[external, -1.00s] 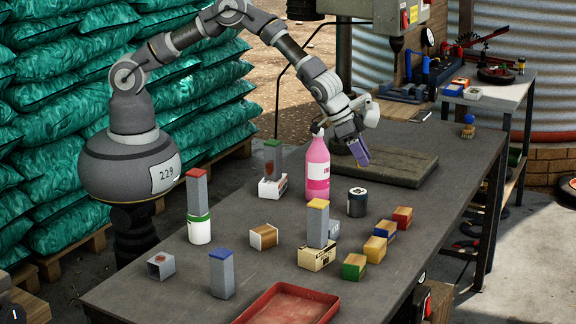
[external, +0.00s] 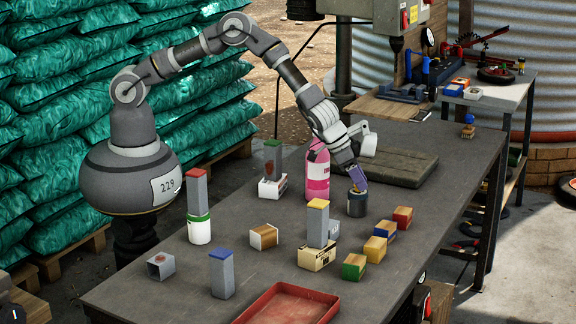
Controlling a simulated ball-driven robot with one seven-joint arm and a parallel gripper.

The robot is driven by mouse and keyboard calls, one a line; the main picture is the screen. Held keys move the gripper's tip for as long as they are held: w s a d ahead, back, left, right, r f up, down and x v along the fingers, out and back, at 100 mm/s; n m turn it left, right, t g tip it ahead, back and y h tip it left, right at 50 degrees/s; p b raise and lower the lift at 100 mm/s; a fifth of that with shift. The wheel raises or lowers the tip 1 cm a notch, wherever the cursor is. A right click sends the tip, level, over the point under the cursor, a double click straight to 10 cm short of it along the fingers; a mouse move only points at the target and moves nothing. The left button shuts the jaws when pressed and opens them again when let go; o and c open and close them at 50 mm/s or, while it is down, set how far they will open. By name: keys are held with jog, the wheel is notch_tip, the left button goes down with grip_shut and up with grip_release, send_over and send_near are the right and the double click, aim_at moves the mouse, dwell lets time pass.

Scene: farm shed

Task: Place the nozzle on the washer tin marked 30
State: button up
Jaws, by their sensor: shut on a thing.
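My gripper (external: 358,180) has purple fingertips and points down just above a small dark tin (external: 357,206). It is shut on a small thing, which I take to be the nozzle. The fingers hide most of it, and only a tan bit shows at the tin's top. I cannot tell whether it touches the tin. The tin stands upright right of the pink bottle. No number can be read on it now. A white tin with a green band (external: 199,231) stands at the left, under a grey red-topped block.
The pink bottle (external: 318,182) stands close left of my gripper. Several small coloured blocks (external: 375,249) lie in front and right of the tin. A yellow-topped grey block (external: 318,224), a red tray (external: 262,310) and a dark board (external: 405,168) are also on the bench.

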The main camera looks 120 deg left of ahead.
jog(key=shift+f, duration=0.1)
jog(key=o, duration=0.6)
jog(key=shift+f, duration=0.1)
jog(key=shift+c, duration=0.2)
jog(key=o, duration=0.5)
jog(key=shift+c, duration=0.2)
